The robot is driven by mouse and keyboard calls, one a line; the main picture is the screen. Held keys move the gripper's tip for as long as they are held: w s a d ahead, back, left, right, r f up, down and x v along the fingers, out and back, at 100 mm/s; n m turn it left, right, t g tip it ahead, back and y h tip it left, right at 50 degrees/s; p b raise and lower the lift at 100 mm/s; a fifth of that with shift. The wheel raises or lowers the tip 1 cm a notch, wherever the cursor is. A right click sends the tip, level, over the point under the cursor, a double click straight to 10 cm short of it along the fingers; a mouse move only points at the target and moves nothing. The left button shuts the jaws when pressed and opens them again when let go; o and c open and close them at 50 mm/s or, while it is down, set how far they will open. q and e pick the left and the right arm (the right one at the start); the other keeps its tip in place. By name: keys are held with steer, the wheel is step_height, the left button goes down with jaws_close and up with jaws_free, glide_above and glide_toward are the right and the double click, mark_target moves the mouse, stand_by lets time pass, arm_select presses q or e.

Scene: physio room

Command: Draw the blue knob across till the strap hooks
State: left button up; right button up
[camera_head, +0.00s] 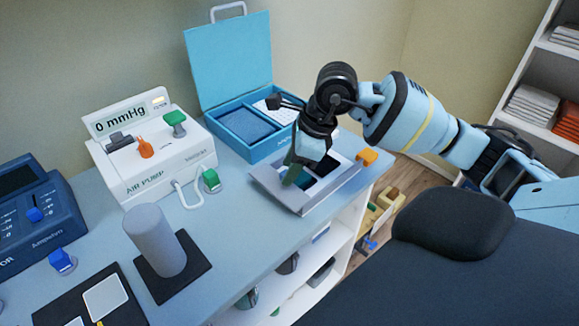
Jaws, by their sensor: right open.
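A small blue knob (62,260) stands on a pale round base on the counter at the lower left. Another blue knob (35,214) sits on the dark blue device behind it. I cannot tell which one belongs to a strap, and I make out no strap clearly. A grey upright cylinder (155,240) stands on a black pad (196,275) right of the first knob. My right gripper (298,166) is open, pointing down over the grey tray (285,197), far right of both knobs. A green strip shows at its fingers; I cannot tell what it is. My left gripper is out of view.
The white air pump (150,170) reads 0 mmHg, with a green knob (210,180) on a hose beside it. An open blue case (228,70) stands behind. An orange block (367,156) sits right of the tray. The counter between cylinder and tray is clear.

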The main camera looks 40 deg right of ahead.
steer(key=shift+w+a+f, duration=0.1)
steer(key=shift+a+f, duration=0.05)
steer(key=shift+f, duration=0.3)
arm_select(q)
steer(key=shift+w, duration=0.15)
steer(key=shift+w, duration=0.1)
arm_select(e)
steer(key=shift+c, duration=0.2)
jaws_close()
